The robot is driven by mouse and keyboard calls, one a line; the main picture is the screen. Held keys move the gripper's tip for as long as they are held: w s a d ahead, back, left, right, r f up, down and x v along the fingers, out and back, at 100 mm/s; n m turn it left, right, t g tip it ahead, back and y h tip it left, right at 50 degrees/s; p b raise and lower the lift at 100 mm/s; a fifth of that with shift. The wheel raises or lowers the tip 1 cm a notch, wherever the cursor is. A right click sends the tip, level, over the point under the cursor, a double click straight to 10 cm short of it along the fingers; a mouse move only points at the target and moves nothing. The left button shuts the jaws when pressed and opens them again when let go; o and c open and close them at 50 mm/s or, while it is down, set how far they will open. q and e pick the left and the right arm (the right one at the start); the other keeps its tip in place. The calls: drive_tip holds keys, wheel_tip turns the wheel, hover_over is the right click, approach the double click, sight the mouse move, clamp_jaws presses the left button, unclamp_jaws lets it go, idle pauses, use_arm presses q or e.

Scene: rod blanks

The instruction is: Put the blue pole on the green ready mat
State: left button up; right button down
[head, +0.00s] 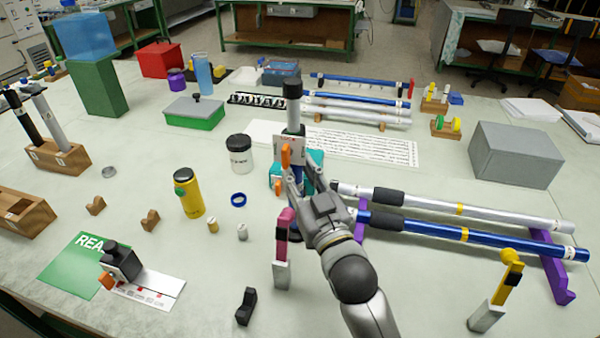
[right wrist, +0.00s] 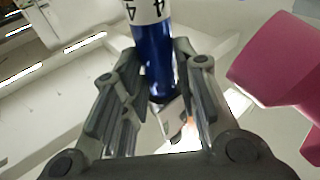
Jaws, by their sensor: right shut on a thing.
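The green ready mat (head: 65,268) lies at the front left of the table, with "REA" showing; a black clamp-like object covers its right part. My right gripper (head: 297,180) is at the middle of the table. In the right wrist view it is shut on a blue pole (right wrist: 157,55) with a white label, and the pole's dark end shows between the fingers. In the head view the held pole stands roughly upright, partly hidden by the gripper and a white card. Another blue pole (head: 480,238) lies on a purple rack at the right. My left gripper is out of view.
A silver pole (head: 460,208) lies beside the racked blue one. A pink clip (head: 284,235) is close in front of the gripper. A grey box (head: 515,155) stands at right.

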drive_tip(key=shift+f, duration=0.1)
drive_tip(key=c, duration=1.4)
unclamp_jaws()
drive_tip(key=b+v, duration=0.1)
drive_tip(key=v, duration=1.1)
drive_tip(key=shift+s, duration=0.1)
